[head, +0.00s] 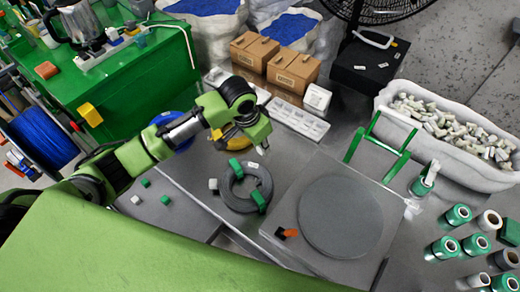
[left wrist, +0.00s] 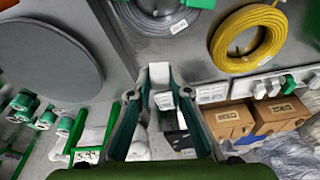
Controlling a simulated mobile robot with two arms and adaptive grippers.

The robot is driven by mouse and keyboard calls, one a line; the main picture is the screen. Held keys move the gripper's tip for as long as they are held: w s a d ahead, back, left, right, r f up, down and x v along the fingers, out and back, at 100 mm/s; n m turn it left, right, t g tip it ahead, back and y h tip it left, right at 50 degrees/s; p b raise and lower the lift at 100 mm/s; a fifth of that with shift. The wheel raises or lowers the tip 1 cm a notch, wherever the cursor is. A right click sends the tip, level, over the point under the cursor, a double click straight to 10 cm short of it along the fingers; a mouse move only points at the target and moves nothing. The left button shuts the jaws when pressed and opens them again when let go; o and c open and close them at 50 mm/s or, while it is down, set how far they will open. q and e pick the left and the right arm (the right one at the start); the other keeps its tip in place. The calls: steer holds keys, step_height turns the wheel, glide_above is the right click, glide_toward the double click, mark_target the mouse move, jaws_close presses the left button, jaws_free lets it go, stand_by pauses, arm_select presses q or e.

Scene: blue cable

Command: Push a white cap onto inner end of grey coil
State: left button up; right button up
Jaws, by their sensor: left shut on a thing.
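The grey coil (head: 231,202) lies flat on the grey bench, with green clips (head: 236,168) around its ring. A white cap (head: 213,184) sits at its left edge; a white cap also shows against the coil in the left wrist view (left wrist: 178,26). My left gripper (head: 262,148) is above the bench, just beyond the coil's far side and apart from it. In the left wrist view its fingers are shut on a small white cap (left wrist: 160,74) at their tips. The coil's inner end cannot be made out clearly. My right gripper is not in view.
A yellow coil (left wrist: 222,46) lies close by. A round grey plate (head: 340,215) is right of the coil, with a green frame (head: 382,150) behind. Cardboard boxes (head: 293,70) and white trays (head: 297,118) stand behind. Loose caps (head: 165,200) lie at left.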

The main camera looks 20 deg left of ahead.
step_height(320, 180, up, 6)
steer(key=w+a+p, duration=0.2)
steer(key=p, duration=0.2)
arm_select(q)
steer(key=s+f+m, duration=0.1)
steer(key=f, duration=0.1)
steer(key=f+m+b, duration=0.1)
steer(key=f, duration=0.2)
steer(key=s+a+f+m, duration=0.1)
steer(key=f, duration=0.2)
steer(key=shift+s+a+f+h+b, duration=0.1)
steer(key=shift+s+f+h+b, duration=0.1)
steer(key=shift+s+h+b, duration=0.2)
step_height(320, 180, down, 3)
steer(key=b, duration=0.3)
steer(key=shift+r, duration=0.1)
steer(key=shift+f+b, duration=0.3)
steer(key=shift+f, duration=0.35)
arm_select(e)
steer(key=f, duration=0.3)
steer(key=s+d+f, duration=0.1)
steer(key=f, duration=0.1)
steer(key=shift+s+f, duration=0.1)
arm_select(q)
steer(key=shift+a+f, duration=0.1)
steer(key=shift+f, duration=0.05)
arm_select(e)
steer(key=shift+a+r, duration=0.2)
